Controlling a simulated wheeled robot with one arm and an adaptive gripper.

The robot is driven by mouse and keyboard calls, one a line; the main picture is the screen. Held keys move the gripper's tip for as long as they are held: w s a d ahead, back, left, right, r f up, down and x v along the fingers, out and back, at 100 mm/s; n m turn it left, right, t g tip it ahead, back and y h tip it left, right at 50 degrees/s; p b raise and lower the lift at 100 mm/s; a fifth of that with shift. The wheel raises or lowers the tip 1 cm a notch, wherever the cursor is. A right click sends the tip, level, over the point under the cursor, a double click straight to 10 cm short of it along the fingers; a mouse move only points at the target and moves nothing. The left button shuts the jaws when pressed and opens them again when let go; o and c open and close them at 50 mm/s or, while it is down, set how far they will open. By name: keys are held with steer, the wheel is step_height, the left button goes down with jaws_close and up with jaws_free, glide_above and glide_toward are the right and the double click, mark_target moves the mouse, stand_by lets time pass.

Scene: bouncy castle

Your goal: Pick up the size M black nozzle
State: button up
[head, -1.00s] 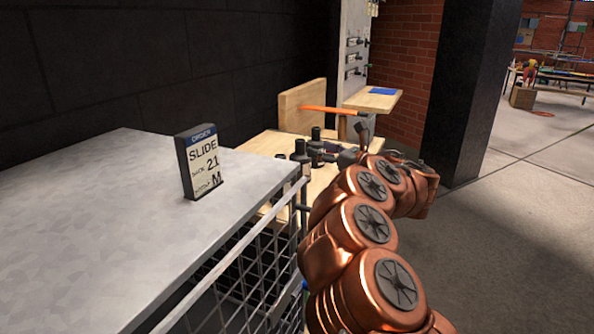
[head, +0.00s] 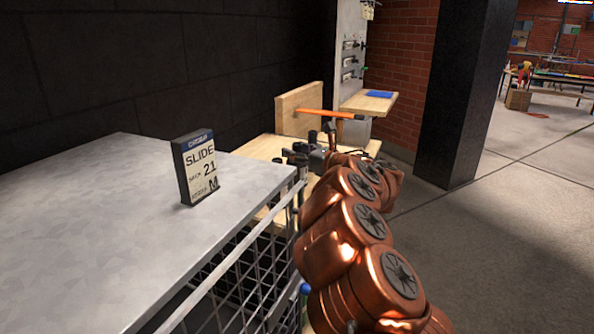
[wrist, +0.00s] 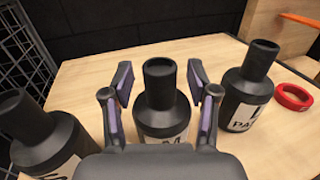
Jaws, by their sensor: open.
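In the wrist view a black nozzle (wrist: 160,97) with a white label stands upright on the wooden table; the label is mostly hidden, with only the top of its lettering showing. My gripper (wrist: 160,90) is open, with one finger on each side of this nozzle's neck and small gaps visible. A second black nozzle (wrist: 45,140), its label partly cut off, stands at left. A third black nozzle (wrist: 246,88) with a partly readable label stands at right. In the head view my gripper (head: 300,153) is over the table, and the nozzles are mostly hidden behind it.
A red ring (wrist: 293,97) lies right of the third nozzle. An order sign (head: 197,168) reading SLIDE, 21, M stands on the grey-topped cage (head: 90,220). An orange bar (head: 325,113) is by the upright wooden board (head: 297,98). A wire grid borders the table at left.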

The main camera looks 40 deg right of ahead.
steer(key=shift+c, duration=0.4)
jaws_close()
